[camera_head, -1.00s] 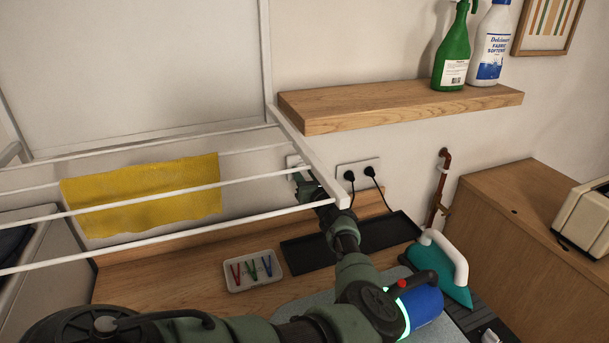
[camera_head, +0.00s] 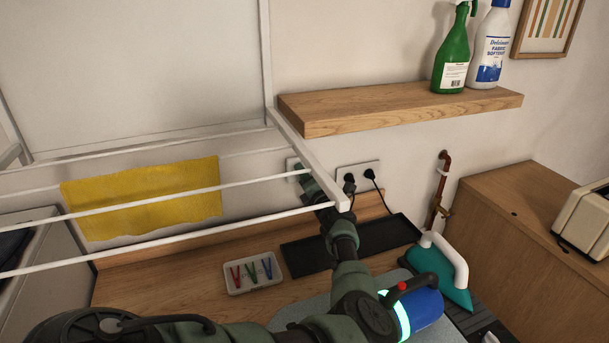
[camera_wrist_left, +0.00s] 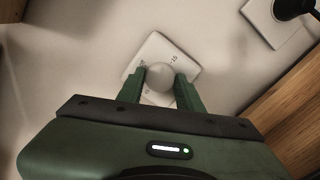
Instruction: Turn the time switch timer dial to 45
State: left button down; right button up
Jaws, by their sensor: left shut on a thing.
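The time switch timer is a white square plate on the wall with a round pale dial (camera_wrist_left: 160,75), in the left wrist view. Small marks are printed on the plate (camera_wrist_left: 154,47), too small to read surely. My left gripper (camera_wrist_left: 167,82) has its two green fingers on either side of the dial and is shut on it. In the head view the time switch (camera_head: 292,166) shows only in part, behind the drying rack's bars and my left arm, and the dial is hidden there. My right gripper is in neither view.
A white drying rack (camera_head: 285,130) with a yellow cloth (camera_head: 145,198) stands above the counter, close to my left arm. Sockets with black plugs (camera_head: 358,175) are right of the timer. A clothespin tray (camera_head: 253,286), black tray (camera_head: 385,235) and teal iron (camera_head: 440,274) lie below.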

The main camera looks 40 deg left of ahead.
pick_arm(q)
jog(key=n+p, duration=0.6)
jog(key=n, duration=2.4)
jog(key=shift+n, duration=0.3)
dwell(0.7)
dwell(0.6)
jog(key=c, duration=0.9)
grip_release()
